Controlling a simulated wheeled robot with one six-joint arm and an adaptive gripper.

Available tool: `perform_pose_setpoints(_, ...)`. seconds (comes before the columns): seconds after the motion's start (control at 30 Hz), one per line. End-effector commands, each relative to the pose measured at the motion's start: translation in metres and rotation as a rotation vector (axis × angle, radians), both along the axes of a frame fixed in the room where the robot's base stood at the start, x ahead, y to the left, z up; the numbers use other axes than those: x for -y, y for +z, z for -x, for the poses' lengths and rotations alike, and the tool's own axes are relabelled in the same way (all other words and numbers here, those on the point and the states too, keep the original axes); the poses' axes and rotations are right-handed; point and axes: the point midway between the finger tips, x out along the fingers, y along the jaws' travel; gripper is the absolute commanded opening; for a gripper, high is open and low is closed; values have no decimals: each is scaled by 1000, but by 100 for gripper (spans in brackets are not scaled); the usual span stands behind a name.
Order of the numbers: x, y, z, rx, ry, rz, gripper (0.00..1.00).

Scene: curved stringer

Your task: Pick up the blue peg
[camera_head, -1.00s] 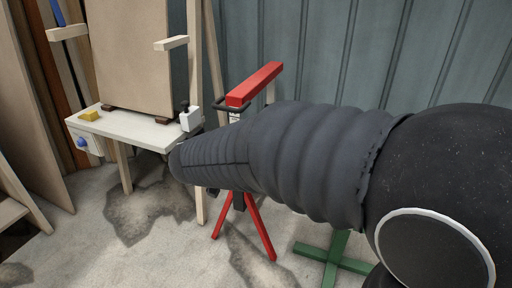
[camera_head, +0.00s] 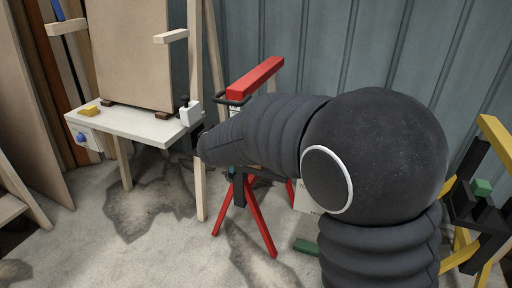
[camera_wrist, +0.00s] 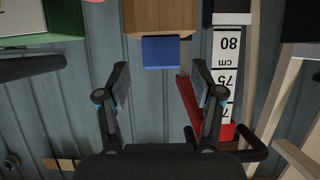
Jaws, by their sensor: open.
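In the wrist view, a blue block-like piece (camera_wrist: 160,52), which looks like the blue peg, sticks out below a wooden block (camera_wrist: 160,15) near the top centre. My gripper (camera_wrist: 161,76) is open, with one finger on each side. The blue piece lies ahead, between the fingertips in the picture; I see no contact and cannot tell the gap in depth. In the head view my gripper is mostly hidden behind my arm, and I cannot make out this blue piece.
A red stand (camera_head: 256,76) with a centimetre scale (camera_wrist: 227,70) is close on the right in the wrist view. A white table (camera_head: 140,124) carries a yellow block (camera_head: 89,111) and a brown panel (camera_head: 130,50). A yellow stand (camera_head: 497,140) stands far right.

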Motion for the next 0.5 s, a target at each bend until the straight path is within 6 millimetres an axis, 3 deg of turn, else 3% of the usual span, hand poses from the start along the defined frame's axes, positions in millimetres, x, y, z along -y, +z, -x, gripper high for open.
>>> perform_pose_setpoints(0.2,7,-15,-24,0,-1,0,67)
perform_pose_setpoints(0.43,7,-15,-26,0,2,-1,67)
perform_pose_setpoints(0.5,7,-15,-26,0,1,0,52)
